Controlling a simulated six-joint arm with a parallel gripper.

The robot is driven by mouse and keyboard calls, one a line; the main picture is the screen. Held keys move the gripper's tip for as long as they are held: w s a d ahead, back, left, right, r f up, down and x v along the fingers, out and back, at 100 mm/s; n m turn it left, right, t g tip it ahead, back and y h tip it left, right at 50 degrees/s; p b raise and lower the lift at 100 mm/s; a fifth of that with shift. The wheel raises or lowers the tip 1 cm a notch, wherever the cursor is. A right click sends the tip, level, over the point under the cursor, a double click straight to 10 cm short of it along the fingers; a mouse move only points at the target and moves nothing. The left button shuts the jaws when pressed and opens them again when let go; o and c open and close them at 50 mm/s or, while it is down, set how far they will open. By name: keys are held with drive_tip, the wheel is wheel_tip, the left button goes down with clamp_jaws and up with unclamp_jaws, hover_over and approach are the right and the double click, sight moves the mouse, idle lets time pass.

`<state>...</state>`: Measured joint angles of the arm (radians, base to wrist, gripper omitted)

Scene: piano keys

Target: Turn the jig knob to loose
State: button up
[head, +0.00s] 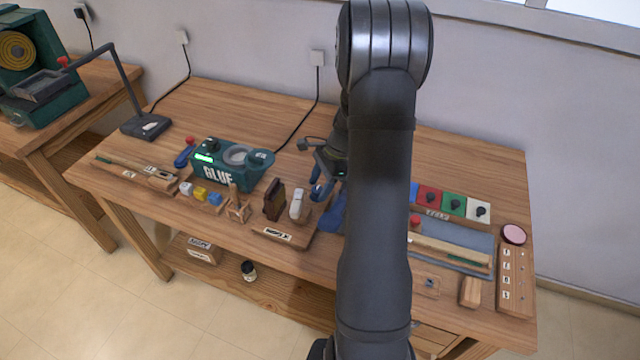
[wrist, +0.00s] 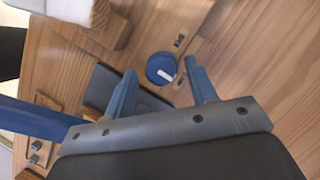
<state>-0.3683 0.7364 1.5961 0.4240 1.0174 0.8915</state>
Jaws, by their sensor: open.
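The jig knob (wrist: 158,62) is a round blue dial with a white pointer bar, set on a wooden surface in the wrist view. The white bar points down and right in that view. Small dark marks (wrist: 180,40) lie beside the knob, too small to read. My gripper (wrist: 160,66) is open. Its two blue fingers reach toward the knob, one on each side of it in the picture, and I see no contact. In the head view my gripper (head: 322,178) hangs over the middle of the bench, partly hidden by my arm. I cannot make out the knob there.
The wooden bench (head: 270,110) carries a green glue machine (head: 232,165), several coloured cubes and wooden holders (head: 273,200) left of my arm. Right of it are coloured panels (head: 453,205), a blue mat (head: 470,238) and a labelled wooden block (head: 515,280). The bench's back middle is clear.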

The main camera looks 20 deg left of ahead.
drive_tip(key=c, duration=1)
drive_tip(key=shift+o, duration=0.2)
drive_tip(key=shift+n, duration=0.4)
drive_tip(key=n+g+h, duration=0.1)
drive_tip(key=n, duration=0.2)
drive_tip(key=shift+w+a+n, duration=0.1)
drive_tip(key=shift+a+n, duration=0.05)
drive_tip(key=shift+n, duration=0.25)
drive_tip(key=n+h, duration=0.1)
drive_tip(key=n, duration=0.1)
drive_tip(key=n+h, duration=0.1)
drive_tip(key=n, duration=0.1)
drive_tip(key=shift+a+n, duration=0.2)
drive_tip(key=shift+n, duration=0.1)
drive_tip(key=n+h, duration=0.2)
drive_tip(key=n, duration=0.2)
drive_tip(key=shift+a, duration=0.15)
drive_tip(key=n+t+h, duration=0.1)
drive_tip(key=n, duration=0.3)
drive_tip(key=shift+a+n, duration=0.1)
drive_tip(key=shift+n, duration=0.2)
